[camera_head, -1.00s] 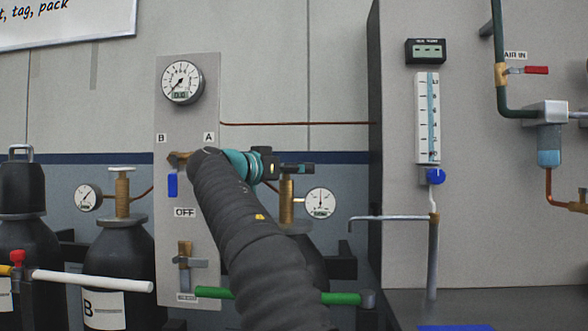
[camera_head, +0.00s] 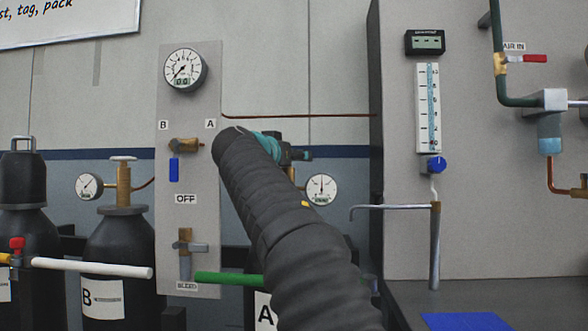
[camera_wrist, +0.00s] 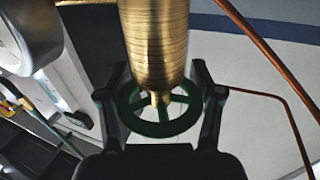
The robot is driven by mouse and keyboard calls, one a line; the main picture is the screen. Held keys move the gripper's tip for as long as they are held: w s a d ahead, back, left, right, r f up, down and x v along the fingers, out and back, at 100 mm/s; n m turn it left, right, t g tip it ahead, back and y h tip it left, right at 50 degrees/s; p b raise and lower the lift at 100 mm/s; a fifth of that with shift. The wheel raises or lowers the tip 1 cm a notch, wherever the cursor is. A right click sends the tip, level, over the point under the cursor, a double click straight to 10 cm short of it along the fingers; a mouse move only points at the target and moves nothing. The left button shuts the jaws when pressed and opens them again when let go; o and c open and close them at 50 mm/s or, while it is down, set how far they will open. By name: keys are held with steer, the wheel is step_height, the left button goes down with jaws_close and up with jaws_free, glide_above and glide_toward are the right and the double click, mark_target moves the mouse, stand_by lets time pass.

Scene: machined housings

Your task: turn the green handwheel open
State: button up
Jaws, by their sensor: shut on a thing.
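The green handwheel (camera_wrist: 165,129) shows in the wrist view as a spoked ring at the end of a brass valve body (camera_wrist: 153,45). My gripper (camera_wrist: 160,92) has one dark finger on each side of the wheel and is shut on its rim. In the head view my gripper (camera_head: 294,153) is partly visible beyond my dark arm, above cylinder A. The arm hides the handwheel and most of the valve there. A round gauge (camera_head: 322,189) sits just right of the valve.
A grey panel (camera_head: 205,225) with a gauge and a blue-handled valve (camera_head: 174,168) stands left of my arm. Cylinder B (camera_head: 115,250) is further left. A green bar (camera_head: 228,279) crosses low in front. A bent pipe (camera_head: 395,207) and flow meter (camera_head: 428,108) are right. Copper tubes run near the valve.

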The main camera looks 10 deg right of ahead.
steer(key=n+t+y, duration=0.1)
steer(key=n+y, duration=0.1)
steer(key=shift+t+y+b, duration=0.3)
steer(key=shift+b, duration=0.05)
steer(key=n+y, duration=0.1)
steer(key=n+t+y, duration=0.1)
steer(key=shift+w+a+r+y+p, duration=0.2)
steer(key=shift+a+y+p, duration=0.1)
steer(key=shift+y+p, duration=0.1)
steer(key=n+y+p, duration=0.1)
steer(key=n+t+y+p, duration=0.1)
steer(key=y, duration=0.1)
steer(key=shift+a, duration=0.25)
steer(key=shift+p, duration=0.45)
steer(key=shift+a+f+n+y+p, duration=0.15)
steer(key=shift+n+y+p, duration=0.55)
steer(key=shift+y, duration=0.3)
steer(key=o, duration=1)
steer(key=shift+c, duration=0.2)
